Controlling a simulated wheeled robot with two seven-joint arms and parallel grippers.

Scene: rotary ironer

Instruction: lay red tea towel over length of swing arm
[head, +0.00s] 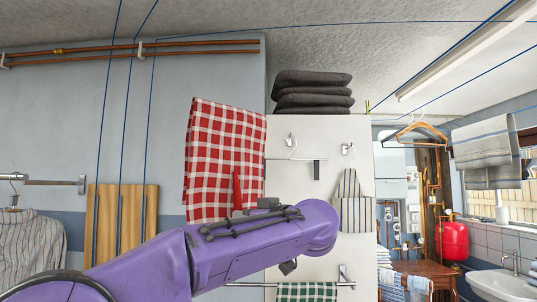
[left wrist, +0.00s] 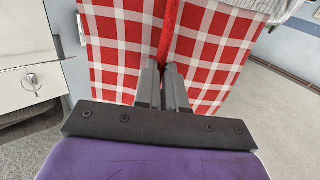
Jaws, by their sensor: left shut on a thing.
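The red and white checked tea towel (head: 225,150) hangs spread in front of the white panel's left edge and the blue wall in the head view. It fills much of the left wrist view (left wrist: 120,45). My left gripper (head: 240,208) is at the towel's lower right, its fingers partly hidden by my purple arm. In the left wrist view its two grey fingers (left wrist: 164,82) are shut on a gathered red fold. A thin bar (head: 288,160) with a dark end piece runs right from behind the towel; I cannot tell if it is the swing arm. My right gripper is out of view.
Dark folded cloths (head: 312,90) are stacked on the white panel (head: 330,135). A striped apron (head: 352,205) and a green checked towel (head: 307,292) hang on it. A wooden board (head: 122,212) and a striped shirt (head: 30,245) are at left. Blue lines cross overhead.

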